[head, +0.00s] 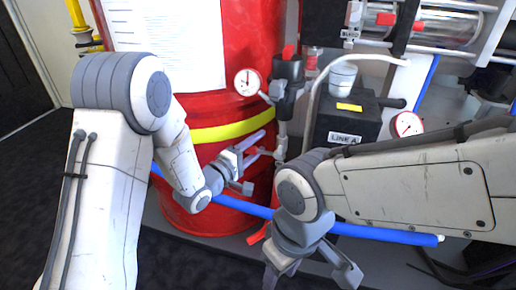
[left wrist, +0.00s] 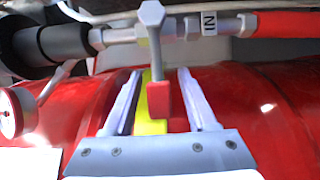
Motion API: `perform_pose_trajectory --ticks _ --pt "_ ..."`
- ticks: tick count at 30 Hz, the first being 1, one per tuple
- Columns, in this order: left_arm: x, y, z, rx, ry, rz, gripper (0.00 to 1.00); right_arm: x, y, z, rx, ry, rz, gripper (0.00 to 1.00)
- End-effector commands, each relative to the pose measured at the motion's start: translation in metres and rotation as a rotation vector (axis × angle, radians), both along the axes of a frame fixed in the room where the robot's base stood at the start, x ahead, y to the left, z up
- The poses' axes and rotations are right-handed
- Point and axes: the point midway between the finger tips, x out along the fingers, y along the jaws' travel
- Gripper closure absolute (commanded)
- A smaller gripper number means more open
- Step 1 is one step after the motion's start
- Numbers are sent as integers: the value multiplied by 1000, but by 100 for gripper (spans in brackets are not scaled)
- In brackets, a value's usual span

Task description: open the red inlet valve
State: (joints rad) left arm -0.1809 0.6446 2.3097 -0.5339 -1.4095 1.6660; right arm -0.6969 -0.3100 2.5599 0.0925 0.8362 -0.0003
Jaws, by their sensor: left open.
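Gaps show between the grip and both fingers. In the head view my left gripper (head: 252,158) is in front of the red drum, beside the vertical pipework, and the lever is mostly hidden there. My right gripper (head: 314,275) is low in the head view, its fingers apart and empty.
The red drum (head: 190,115) with a yellow band stands behind my left gripper. A blue hose (head: 375,233) crosses low in front. A gauge (head: 247,82), a black box marked "LINE A" (head: 345,122) and a second gauge (head: 406,124) crowd the right side.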

Motion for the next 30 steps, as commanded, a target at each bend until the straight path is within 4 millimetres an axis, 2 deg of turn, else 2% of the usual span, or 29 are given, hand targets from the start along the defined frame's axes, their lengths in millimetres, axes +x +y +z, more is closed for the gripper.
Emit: perform_pose_trajectory --ticks 9,10,14,15,30 --pt "3 -3 0 0 0 0 43 0 0 -1 0 0 0 50" --pt "3 -2 0 0 0 0 46 0 0 -1 0 0 0 50" --pt "3 -2 0 0 0 0 96 0 0 -1 0 0 0 50" --pt "3 -2 0 0 0 0 100 0 0 -1 0 0 0 50" --pt "2 -2 0 1 1 0 100 0 0 -1 0 0 0 50"
